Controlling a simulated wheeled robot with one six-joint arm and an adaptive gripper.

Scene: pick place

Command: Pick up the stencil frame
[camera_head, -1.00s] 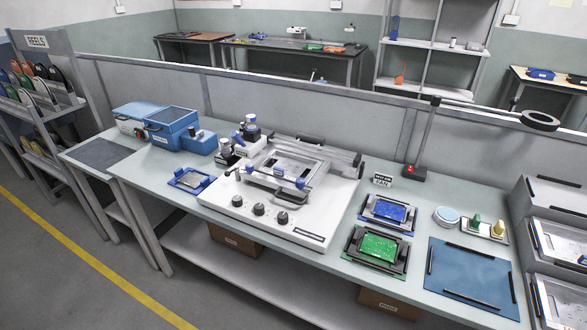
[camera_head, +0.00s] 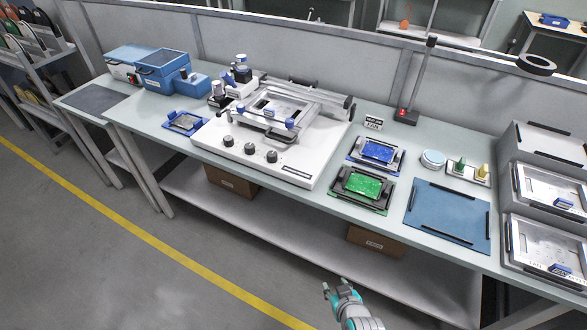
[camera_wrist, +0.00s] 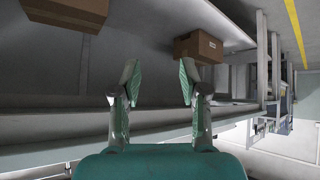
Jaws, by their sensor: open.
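A metal stencil frame (camera_head: 284,108) with blue clamps sits on the white printer (camera_head: 238,146) on the bench. Similar framed plates with blue tabs lie in the right-hand rack, one on the upper shelf (camera_head: 534,183) and one on the lower shelf (camera_head: 527,247). My gripper (camera_head: 336,285) is low in front of the bench, well away from all of these frames. In the wrist view my gripper (camera_wrist: 159,82) has its two fingers spread apart with nothing between them. No stencil frame can be made out in the wrist view.
A green board (camera_head: 362,187) and a blue board (camera_head: 377,153) lie in holders on the bench. A blue mat (camera_head: 447,216) with black bars is at the right. A lamp post (camera_head: 414,85) stands behind. Cardboard boxes (camera_head: 374,243) sit below the bench. The floor in front is clear.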

